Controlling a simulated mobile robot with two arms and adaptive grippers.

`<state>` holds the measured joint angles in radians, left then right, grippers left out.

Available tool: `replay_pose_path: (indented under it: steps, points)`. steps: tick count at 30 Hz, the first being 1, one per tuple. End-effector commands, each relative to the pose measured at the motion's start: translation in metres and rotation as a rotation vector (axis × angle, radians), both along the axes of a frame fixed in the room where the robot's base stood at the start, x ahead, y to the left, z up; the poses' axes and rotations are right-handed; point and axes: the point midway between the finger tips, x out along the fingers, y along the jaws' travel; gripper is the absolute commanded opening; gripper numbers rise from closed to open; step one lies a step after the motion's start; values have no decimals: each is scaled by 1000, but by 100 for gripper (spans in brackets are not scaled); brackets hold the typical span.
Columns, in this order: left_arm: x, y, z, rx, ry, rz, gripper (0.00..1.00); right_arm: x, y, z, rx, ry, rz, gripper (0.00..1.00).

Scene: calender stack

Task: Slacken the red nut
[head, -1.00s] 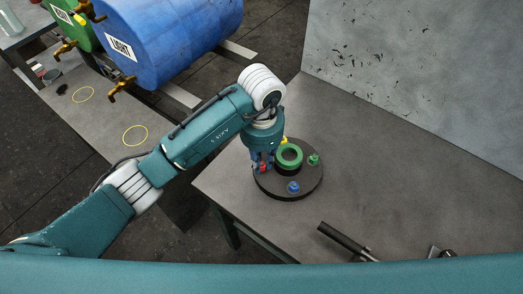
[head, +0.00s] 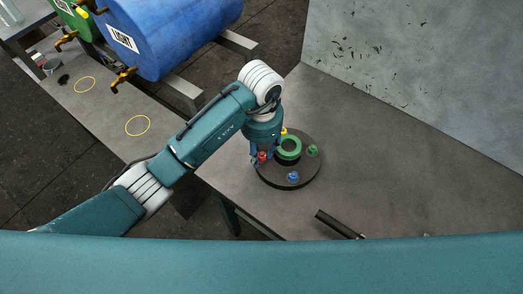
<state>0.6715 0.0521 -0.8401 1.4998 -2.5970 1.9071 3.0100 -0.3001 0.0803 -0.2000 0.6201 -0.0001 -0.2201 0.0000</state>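The red nut (head: 262,156) sits on the left part of a round black plate (head: 306,180) on the grey table. My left gripper (head: 261,158) points down right at the red nut, with its blue-grey fingers on either side of it. I cannot tell whether the fingers press on the nut. A green ring (head: 289,148) stands in the middle of the plate. A green nut (head: 312,150), a blue nut (head: 293,176) and a yellow nut (head: 284,131) sit around it. My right gripper is not in view.
A black-handled tool (head: 338,224) lies at the table's front, partly hidden by my own body. A grey panel (head: 420,80) stands at the back. A blue barrel (head: 175,30) with brass taps is at upper left. The table right of the plate is clear.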

Motion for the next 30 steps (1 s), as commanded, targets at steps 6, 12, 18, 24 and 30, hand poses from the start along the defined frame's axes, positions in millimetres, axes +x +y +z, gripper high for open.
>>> replay_pose_path:
  steps: [6, 12, 18, 24, 30]
  points:
    - [0, -1, 0, -3, 1, -2, 39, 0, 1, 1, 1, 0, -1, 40]
    - [0, -1, 14, -3, -1, -2, 39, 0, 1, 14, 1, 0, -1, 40]
    - [0, -1, 29, -3, -1, -2, 39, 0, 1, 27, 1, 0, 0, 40]
    - [0, -1, 43, -3, -1, -1, 39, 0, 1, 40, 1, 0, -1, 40]
    - [0, -1, 57, -2, 0, -1, 39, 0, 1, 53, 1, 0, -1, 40]
